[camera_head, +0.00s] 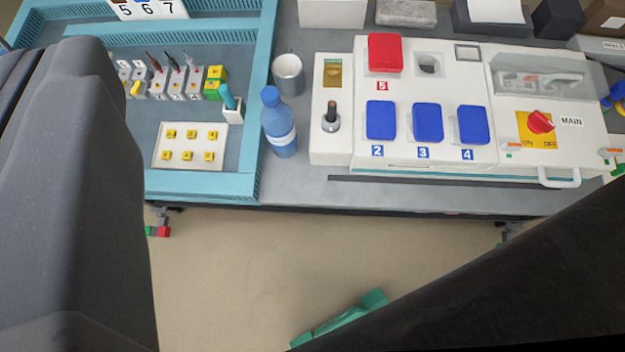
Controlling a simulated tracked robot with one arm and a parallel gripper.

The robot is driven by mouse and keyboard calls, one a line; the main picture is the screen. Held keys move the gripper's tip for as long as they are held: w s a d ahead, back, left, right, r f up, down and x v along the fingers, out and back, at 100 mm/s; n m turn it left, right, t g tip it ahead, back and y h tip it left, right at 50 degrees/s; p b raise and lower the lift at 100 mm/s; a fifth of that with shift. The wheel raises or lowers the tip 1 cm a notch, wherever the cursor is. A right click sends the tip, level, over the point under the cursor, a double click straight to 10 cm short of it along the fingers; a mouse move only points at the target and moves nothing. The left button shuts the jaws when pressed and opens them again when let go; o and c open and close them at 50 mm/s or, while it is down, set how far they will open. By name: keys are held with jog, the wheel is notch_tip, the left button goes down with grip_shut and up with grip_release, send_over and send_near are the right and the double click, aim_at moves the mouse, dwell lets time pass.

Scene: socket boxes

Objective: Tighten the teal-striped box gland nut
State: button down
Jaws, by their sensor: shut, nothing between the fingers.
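A white socket box (390,156) with a thin teal stripe along its lower front edge stands on the bench right of centre. It has one red cover and several blue covers. On its narrow left section stands a small grey collar (331,123) with a dark, brown-tipped stub rising from it; it looks like a gland nut, but its thread and tightness cannot be made out. My gripper's fingers cannot be made out in this view. Large dark parts, likely my arm, fill the left side and lower right corner. Nothing is seen touching the box.
A blue bottle (279,125) and a grey cup (289,75) stand just left of the box. A teal-rimmed tray (200,186) holds terminal blocks and a yellow-button panel (190,146). A red MAIN switch (541,122) is at right. A green piece (345,318) shows low over open floor.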

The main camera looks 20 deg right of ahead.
jog(key=w+d+f+m+g+h+b, duration=0.1)
jog(key=w+d+f+m+g, duration=0.15)
jog(key=f, duration=0.65)
jog(key=w+d+f+m+g+h+b, duration=0.1)
jog(key=w+d+f+m, duration=0.25)
jog(key=f, duration=0.55)
jog(key=m+g+h+b, duration=0.2)
jog(key=m+g, duration=0.3)
jog(key=m, duration=0.3)
send_near(326, 125)
jog(key=x, duration=0.5)
jog(key=shift+s+d+f, duration=0.2)
jog(key=shift+s+f, duration=0.05)
jog(key=shift+f, duration=0.25)
jog(key=shift+w+d, duration=0.1)
jog(key=shift+w, duration=0.45)
